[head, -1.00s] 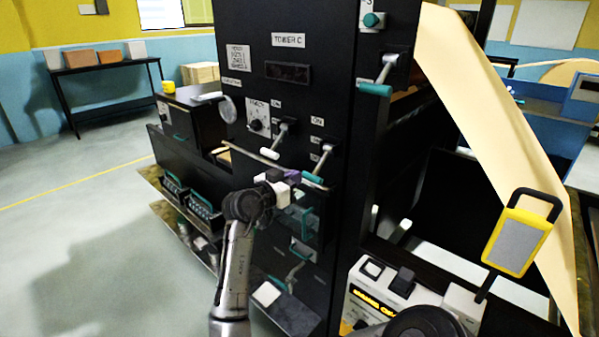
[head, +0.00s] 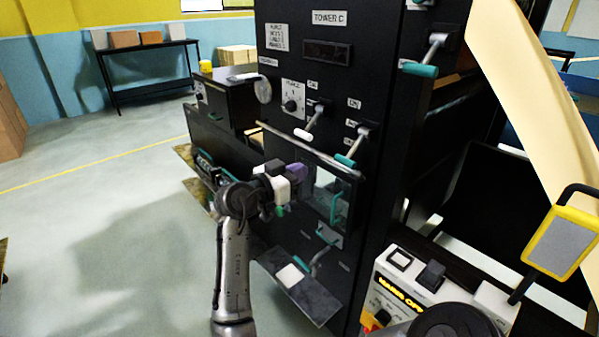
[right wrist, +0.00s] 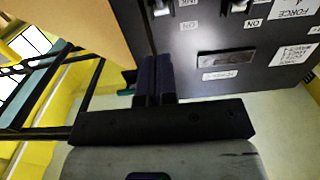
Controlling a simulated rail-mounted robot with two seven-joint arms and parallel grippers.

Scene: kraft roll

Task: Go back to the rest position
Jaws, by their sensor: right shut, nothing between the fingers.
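Teal-tipped levers (head: 350,150) stick out from the cabinet, and a tilted flap (head: 315,300) juts out low. A kraft paper web (head: 530,100) slopes down at right. A yellow-framed panel (head: 562,240) stands at lower right. The floor (head: 110,250) at left is clear.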

